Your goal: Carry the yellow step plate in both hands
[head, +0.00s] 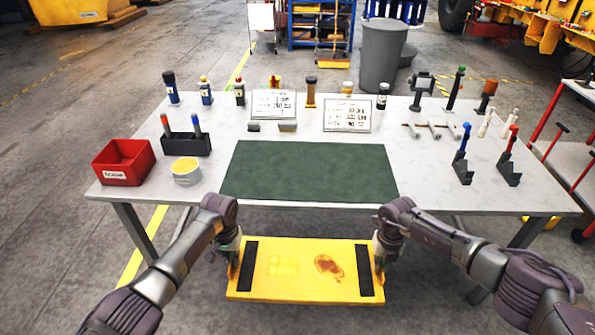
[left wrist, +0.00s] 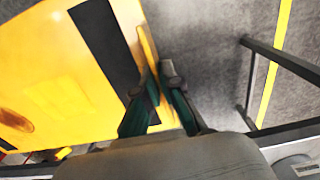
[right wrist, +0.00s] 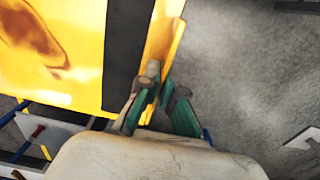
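The yellow step plate (head: 306,255) hangs level in front of the table's near edge in the head view. It has a black strip near each end and a brown stain right of its middle. My left gripper (head: 236,268) is at its left end, and my right gripper (head: 379,262) is at its right end. In the left wrist view the fingers (left wrist: 157,92) close around the plate's edge wall (left wrist: 150,40). In the right wrist view the fingers (right wrist: 158,92) pinch the opposite edge wall (right wrist: 165,35). The plate's underside is hidden.
The white table (head: 430,180) lies beyond the plate, with a bare green mat (head: 310,171) at its front middle. A red bin (head: 122,162) and a yellow-white roll (head: 186,171) stand left. Bottles and signs line the back.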

